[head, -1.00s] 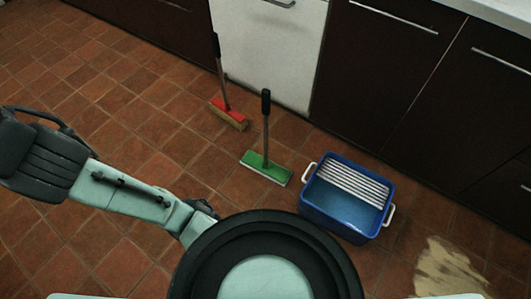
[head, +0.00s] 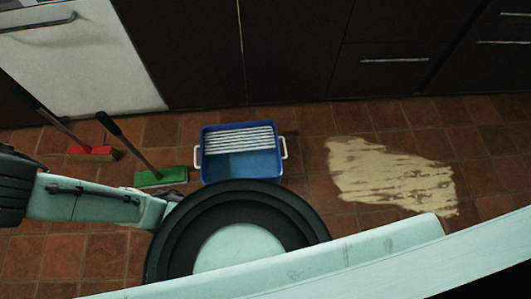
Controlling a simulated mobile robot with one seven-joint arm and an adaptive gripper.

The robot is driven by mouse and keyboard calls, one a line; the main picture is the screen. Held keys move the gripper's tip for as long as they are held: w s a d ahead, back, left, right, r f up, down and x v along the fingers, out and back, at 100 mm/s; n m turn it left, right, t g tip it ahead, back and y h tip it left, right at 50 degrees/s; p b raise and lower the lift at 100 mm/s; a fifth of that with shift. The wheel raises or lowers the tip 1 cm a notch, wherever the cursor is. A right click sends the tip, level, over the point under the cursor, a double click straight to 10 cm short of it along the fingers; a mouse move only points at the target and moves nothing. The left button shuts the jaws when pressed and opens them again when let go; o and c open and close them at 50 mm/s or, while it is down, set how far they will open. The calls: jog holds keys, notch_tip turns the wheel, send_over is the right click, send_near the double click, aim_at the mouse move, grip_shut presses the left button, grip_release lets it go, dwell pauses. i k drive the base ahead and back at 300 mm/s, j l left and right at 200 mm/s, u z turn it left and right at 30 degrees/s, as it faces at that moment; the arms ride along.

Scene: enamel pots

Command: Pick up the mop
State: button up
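A mop with a flat green head (head: 160,177) stands on the tiled floor left of centre. Its dark handle tilts up to the left. The lower left edge of its head is close to my arm in the picture. Beside it on the left is a broom with a red head (head: 92,152), its handle also tilted left. My arm reaches across the lower left of the picture, but my gripper does not show.
A blue bucket (head: 202,167) with a white ribbed wringer and white handles stands right of the mop. A pale spill (head: 385,175) covers tiles further right. Dark cabinets (head: 300,60) and a white appliance (head: 80,65) line the back.

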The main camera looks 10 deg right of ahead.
aim_at(154, 178)
jog(key=u, duration=0.9)
